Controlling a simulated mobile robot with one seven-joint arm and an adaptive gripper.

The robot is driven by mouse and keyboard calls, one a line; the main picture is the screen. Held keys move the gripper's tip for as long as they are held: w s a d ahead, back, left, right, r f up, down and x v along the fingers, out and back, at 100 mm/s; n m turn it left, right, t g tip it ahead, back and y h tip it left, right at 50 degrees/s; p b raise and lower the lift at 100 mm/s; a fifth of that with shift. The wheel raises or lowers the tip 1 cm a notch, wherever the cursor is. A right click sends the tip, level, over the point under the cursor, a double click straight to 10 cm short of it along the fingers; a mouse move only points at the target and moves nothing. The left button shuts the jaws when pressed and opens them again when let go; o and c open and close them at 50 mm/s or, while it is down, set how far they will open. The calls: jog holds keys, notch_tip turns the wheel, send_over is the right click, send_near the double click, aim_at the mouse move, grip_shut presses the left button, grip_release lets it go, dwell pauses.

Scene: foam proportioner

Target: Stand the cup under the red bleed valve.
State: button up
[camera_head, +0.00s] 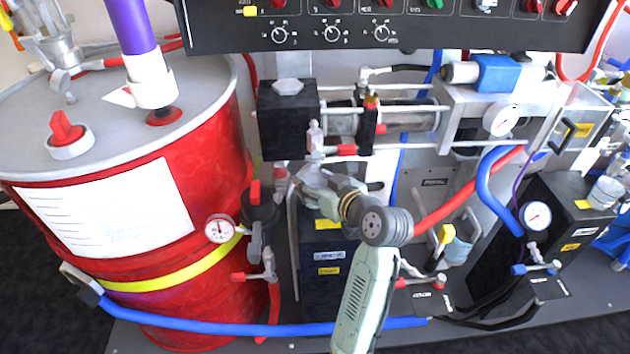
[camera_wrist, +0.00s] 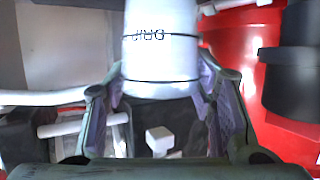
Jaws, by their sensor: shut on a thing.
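The cup (camera_wrist: 160,62) is a white cylinder with dark lettering and thin dark bands. In the wrist view it sits between the two fingers of my gripper (camera_wrist: 160,82), which is shut on it. The top of the cup runs out of that frame. In the head view my gripper (camera_head: 308,184) is right of the red drum, beneath the metal pump block; I cannot make out the cup clearly there. A small red-handled valve (camera_head: 347,150) is just above my gripper. Another red-handled valve (camera_head: 240,277) is lower left. I cannot tell which is the bleed valve.
The red drum (camera_head: 215,262) fills the left. A pressure gauge (camera_head: 220,229) and a black fitting (camera_head: 262,212) stand between drum and gripper. A blue hose (camera_head: 250,328) crosses the front. A black control panel (camera_head: 420,28) overhangs the top. Space around my gripper is tight.

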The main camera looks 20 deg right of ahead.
jog(key=o, duration=1.1)
jog(key=shift+f, duration=0.15)
jog(key=shift+c, duration=0.2)
jog(key=shift+r, duration=0.35)
jog(key=b+v, duration=0.1)
jog(key=v, duration=1.1)
jog(key=shift+f, duration=0.2)
